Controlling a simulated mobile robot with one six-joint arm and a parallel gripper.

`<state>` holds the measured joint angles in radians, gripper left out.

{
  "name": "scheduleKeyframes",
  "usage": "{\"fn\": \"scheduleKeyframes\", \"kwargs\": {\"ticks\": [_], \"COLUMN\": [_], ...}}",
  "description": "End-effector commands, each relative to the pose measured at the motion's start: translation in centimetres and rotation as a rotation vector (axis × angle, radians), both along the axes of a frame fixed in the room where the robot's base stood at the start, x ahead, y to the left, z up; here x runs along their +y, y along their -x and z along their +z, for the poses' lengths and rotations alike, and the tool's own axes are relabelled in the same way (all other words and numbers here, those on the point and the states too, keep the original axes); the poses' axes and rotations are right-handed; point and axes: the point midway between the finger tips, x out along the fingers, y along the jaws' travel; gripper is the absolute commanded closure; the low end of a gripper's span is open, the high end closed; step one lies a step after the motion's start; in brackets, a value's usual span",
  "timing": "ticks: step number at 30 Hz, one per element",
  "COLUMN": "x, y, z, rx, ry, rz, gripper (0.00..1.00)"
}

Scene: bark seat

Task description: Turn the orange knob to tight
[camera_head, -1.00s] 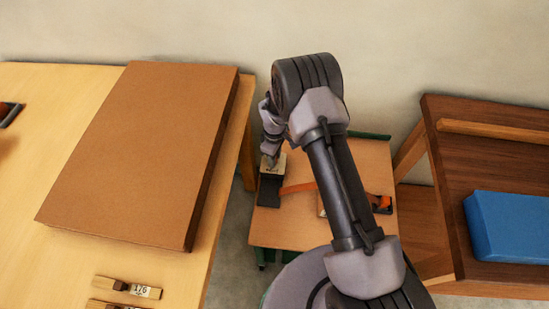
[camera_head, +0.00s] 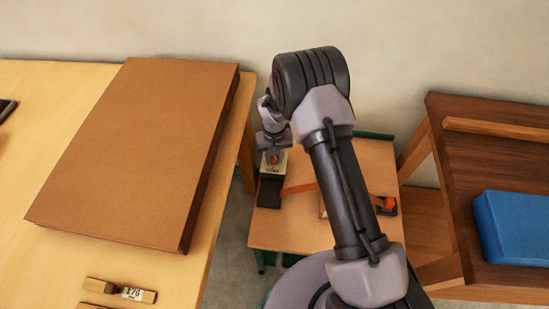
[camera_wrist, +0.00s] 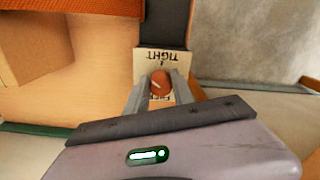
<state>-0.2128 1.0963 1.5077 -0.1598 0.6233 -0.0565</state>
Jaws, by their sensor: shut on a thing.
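The orange knob (camera_wrist: 160,82) sits on a pale label plate (camera_wrist: 147,62) in the wrist view. The word TIGHT shows upside down on the plate's far side. A second word on the near side is partly hidden by my fingers. A short light mark shows on the knob, but its exact direction is hard to tell. My gripper (camera_wrist: 161,85) has one finger on each side of the knob and is shut on it. In the head view, my gripper (camera_head: 274,150) is over the plate, with a bit of the orange knob (camera_head: 275,160) showing below.
The plate is at the end of a dark block (camera_head: 269,192) on a small low table (camera_head: 277,233). A workbench with a large brown board (camera_head: 140,150) stands left. A dark wooden bench with a blue box (camera_head: 518,226) stands right.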

Motion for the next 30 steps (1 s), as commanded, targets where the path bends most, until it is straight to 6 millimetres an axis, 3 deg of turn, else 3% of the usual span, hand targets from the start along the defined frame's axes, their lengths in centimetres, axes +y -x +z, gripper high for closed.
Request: {"fn": "scheduleKeyframes", "kwargs": {"ticks": [18,30], "x": [0.27,0.36], "y": [-0.06,-0.09], "z": [-0.10,-0.07], "rx": [-0.001,0.001], "ry": [0.000,0.000], "rz": [-0.573,-0.837], "gripper": [1.00,1.00]}}
